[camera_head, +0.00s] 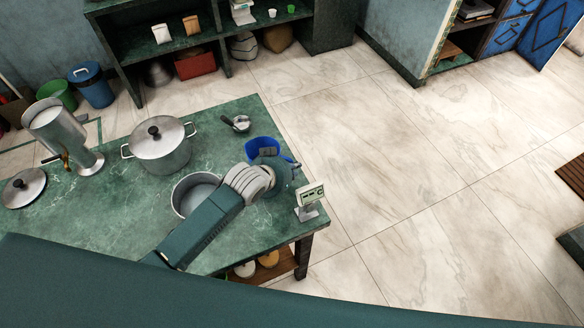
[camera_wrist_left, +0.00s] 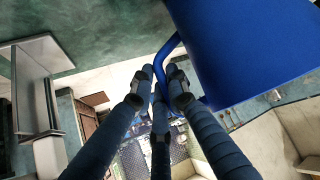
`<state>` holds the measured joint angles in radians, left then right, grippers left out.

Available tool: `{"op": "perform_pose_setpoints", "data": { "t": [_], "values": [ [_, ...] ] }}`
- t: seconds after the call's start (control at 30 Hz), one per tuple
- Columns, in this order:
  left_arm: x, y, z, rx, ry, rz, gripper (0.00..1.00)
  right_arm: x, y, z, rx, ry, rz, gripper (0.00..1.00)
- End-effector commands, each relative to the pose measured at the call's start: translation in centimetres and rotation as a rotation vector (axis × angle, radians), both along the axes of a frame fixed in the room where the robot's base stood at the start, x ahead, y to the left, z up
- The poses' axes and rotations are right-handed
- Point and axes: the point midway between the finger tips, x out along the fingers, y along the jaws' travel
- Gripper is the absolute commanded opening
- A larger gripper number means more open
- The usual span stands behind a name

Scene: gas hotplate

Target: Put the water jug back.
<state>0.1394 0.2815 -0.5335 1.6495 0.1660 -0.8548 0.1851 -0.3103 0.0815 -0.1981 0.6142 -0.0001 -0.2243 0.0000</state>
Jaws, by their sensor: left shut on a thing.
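The water jug (camera_head: 260,146) is blue and is at the right edge of the green table (camera_head: 100,221) in the head view, partly hidden behind my left gripper (camera_head: 282,168). In the left wrist view the jug (camera_wrist_left: 250,50) fills the upper right, with its curved handle between my fingers. My left gripper (camera_wrist_left: 160,85) is shut on that handle. I cannot tell whether the jug's base touches the table. My right gripper is not in view.
A small display device (camera_head: 309,196) stands close by at the table edge. An open pan (camera_head: 187,204) sits beside my left arm. A lidded pot (camera_head: 165,158), a tall metal dispenser (camera_head: 62,130), a loose lid (camera_head: 24,188) and a small bowl (camera_head: 238,124) are also on the table.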

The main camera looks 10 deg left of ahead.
Motion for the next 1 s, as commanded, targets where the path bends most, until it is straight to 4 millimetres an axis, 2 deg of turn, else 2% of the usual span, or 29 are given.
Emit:
{"op": "perform_pose_setpoints", "data": {
  "t": [0.13, 0.17, 0.23, 0.27, 0.67, 0.77, 1.0],
  "values": [
    [0.0, 0.0, -0.3, -0.001, -0.002, 0.0, 0.0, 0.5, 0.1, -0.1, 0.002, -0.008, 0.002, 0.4],
    [0.0, 0.0, -0.4, 0.0, 0.001, 0.001, 0.16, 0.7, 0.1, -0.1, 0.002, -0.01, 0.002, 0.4],
    [0.0, 0.0, -0.3, 0.0, 0.001, 0.001, 0.3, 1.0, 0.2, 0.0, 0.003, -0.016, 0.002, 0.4],
    [0.0, 0.0, -0.3, 0.0, 0.001, 0.001, 0.33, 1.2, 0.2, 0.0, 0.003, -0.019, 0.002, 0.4],
    [-0.3, 0.1, 0.4, -0.001, -0.002, 0.0, 0.33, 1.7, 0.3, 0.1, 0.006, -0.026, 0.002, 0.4],
    [-1.3, 0.5, 1.3, -0.002, -0.001, 0.0, 0.33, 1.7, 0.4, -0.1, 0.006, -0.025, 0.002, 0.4],
    [-4.6, 1.8, 4.9, -0.001, -0.002, -0.001, 0.33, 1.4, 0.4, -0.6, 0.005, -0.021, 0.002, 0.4]
  ]
}}
